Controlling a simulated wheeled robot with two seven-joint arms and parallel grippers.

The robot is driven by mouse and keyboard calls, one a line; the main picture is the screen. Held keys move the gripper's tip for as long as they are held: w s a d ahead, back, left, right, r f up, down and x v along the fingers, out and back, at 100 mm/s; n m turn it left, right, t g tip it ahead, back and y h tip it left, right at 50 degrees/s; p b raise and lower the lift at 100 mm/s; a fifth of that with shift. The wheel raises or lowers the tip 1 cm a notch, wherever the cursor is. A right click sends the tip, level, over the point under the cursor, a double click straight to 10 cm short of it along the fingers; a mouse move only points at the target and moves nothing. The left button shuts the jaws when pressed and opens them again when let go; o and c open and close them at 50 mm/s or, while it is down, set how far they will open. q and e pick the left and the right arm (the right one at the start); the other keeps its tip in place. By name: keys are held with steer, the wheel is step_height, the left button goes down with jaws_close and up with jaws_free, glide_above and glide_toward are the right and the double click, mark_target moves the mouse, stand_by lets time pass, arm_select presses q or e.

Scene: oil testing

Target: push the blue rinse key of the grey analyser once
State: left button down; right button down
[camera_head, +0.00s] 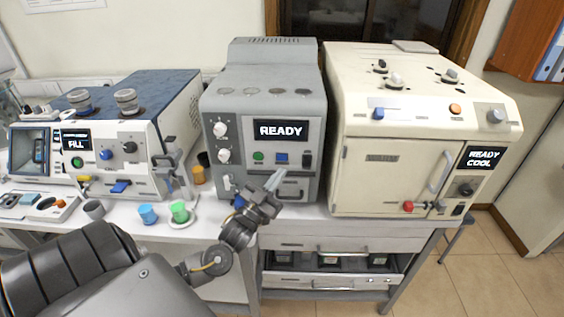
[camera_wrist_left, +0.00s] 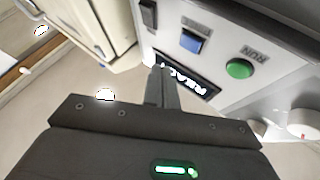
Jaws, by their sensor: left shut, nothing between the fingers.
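The grey analyser (camera_head: 222,107) stands in the middle of the bench, its display (camera_head: 281,130) reading READY. Its blue rinse key (camera_head: 281,158) is a small rectangle below the display, right of a round green button (camera_head: 258,156). My left gripper (camera_head: 277,176) is shut and empty, in front of the panel and just below the blue key in the head view. The left wrist view shows the shut fingers (camera_wrist_left: 161,84) apart from the blue key (camera_wrist_left: 192,41), overlapping the display's edge, with the green RUN button (camera_wrist_left: 239,68) nearby. My right gripper is not in view.
A cream machine (camera_head: 382,178) reading READY COOL stands close on the right. A blue-and-white machine (camera_head: 135,150) reading FILL stands on the left. A blue cup (camera_head: 148,214), a green cup (camera_head: 180,211) and an orange cup (camera_head: 198,174) are on the bench left of my gripper.

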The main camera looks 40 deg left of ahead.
mark_target(286, 156)
arm_select(q)
steer(key=shift+w+a+b, duration=0.35)
steer(key=shift+w+a, duration=0.7)
steer(key=shift+w, duration=0.25)
steer(key=shift+w+a, duration=0.1)
steer(key=shift+w, duration=0.05)
stand_by(1.1)
steer(key=shift+w+a, duration=0.1)
steer(key=shift+w, duration=0.1)
steer(key=shift+w+a, duration=0.3)
stand_by(0.8)
stand_by(0.3)
steer(key=shift+s+d, duration=0.55)
steer(key=shift+s, duration=0.15)
